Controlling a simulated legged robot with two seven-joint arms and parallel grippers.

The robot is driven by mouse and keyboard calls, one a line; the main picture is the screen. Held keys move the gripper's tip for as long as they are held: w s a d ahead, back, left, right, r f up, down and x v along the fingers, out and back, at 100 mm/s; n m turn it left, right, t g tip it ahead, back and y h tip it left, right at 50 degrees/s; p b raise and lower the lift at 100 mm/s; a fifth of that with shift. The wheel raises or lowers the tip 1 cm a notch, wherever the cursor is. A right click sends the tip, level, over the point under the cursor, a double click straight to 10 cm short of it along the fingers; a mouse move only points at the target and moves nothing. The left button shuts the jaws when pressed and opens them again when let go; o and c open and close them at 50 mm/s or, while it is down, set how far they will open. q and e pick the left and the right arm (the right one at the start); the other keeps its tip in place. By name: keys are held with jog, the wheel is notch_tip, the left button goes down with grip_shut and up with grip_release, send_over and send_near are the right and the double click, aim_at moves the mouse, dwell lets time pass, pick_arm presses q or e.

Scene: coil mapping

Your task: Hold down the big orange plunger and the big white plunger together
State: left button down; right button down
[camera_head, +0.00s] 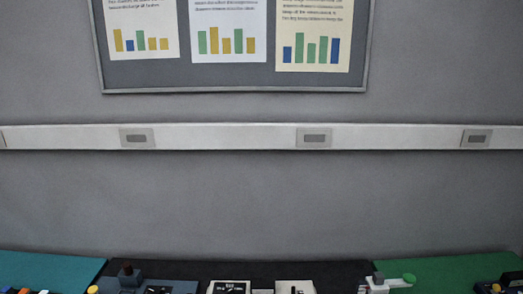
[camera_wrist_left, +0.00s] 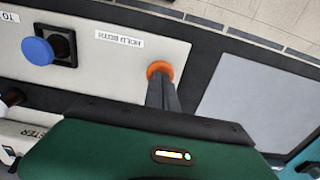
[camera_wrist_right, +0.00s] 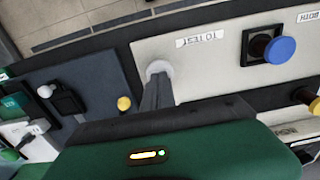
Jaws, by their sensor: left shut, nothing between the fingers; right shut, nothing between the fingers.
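In the left wrist view the orange plunger (camera_wrist_left: 160,68) shows as a round orange cap at the edge of a white panel (camera_wrist_left: 110,62). My left gripper (camera_wrist_left: 160,82) is shut and empty, its fingertips at the cap and covering part of it. In the right wrist view the white plunger (camera_wrist_right: 159,68) shows as a pale round cap on the same kind of white panel. My right gripper (camera_wrist_right: 157,82) is shut and empty, its fingertips at that cap and partly hiding it. I cannot tell how far either plunger is pressed. Neither gripper shows in the head view.
A blue button (camera_wrist_left: 38,51) on a black base stands on the white panel; a blue button (camera_wrist_right: 280,49) also shows in the right wrist view. Labels read "HOLD BOTH" (camera_wrist_left: 119,40) and "TO TEST" (camera_wrist_right: 196,40). A dark panel with a yellow knob (camera_wrist_right: 124,103) lies left of the white plunger.

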jog(key=shift+f, duration=0.55)
pick_arm(q)
jog(key=shift+r, duration=0.2)
pick_arm(e)
jog(key=shift+r, duration=0.25)
dwell(1.1)
pick_arm(q)
jog(key=shift+f, duration=0.9)
pick_arm(e)
jog(key=shift+f, duration=0.7)
jog(key=shift+s, duration=0.1)
